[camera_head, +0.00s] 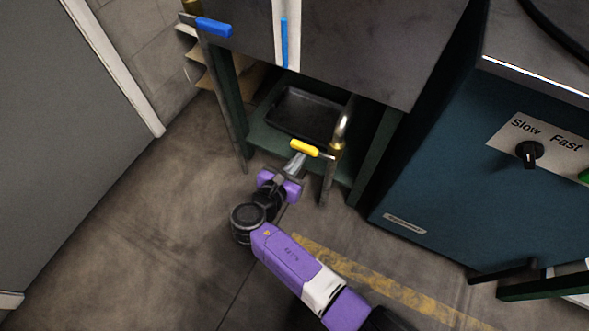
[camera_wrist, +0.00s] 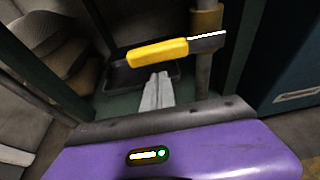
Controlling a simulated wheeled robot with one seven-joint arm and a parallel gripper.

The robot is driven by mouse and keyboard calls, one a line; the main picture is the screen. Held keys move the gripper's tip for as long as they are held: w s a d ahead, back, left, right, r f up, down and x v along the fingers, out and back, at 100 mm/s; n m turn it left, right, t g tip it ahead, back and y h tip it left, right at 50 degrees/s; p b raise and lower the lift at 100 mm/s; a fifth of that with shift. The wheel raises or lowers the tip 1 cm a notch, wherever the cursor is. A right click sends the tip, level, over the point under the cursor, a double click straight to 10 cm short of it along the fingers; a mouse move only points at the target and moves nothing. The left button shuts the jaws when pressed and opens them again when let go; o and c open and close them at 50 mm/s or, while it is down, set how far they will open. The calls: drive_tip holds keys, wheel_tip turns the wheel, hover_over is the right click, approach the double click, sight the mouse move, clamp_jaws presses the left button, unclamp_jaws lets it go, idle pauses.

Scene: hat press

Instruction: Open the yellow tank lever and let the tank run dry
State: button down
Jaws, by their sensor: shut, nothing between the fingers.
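The yellow tank lever (camera_head: 304,148) sticks out to the left from a brass valve (camera_head: 336,150) on a metal pipe, below the dark tank (camera_head: 370,45). In the wrist view the yellow lever (camera_wrist: 157,53) lies nearly level, just beyond my fingertips. My gripper (camera_head: 298,160) is shut and empty, at the near side of the lever's yellow handle. In the wrist view its closed fingers (camera_wrist: 158,80) point at the handle from below; I cannot tell whether they touch it. A blue strip (camera_head: 284,42), perhaps a level gauge, shows on the tank's front.
A blue-handled lever (camera_head: 214,27) is on another pipe at the upper left. A black tray (camera_head: 302,112) lies on the green stand's shelf under the tank. A blue machine (camera_head: 440,180) with a Slow/Fast knob stands to the right. The floor at left is clear.

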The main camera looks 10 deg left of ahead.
drive_tip(key=shift+r, duration=0.7)
drive_tip(key=shift+r, duration=0.15)
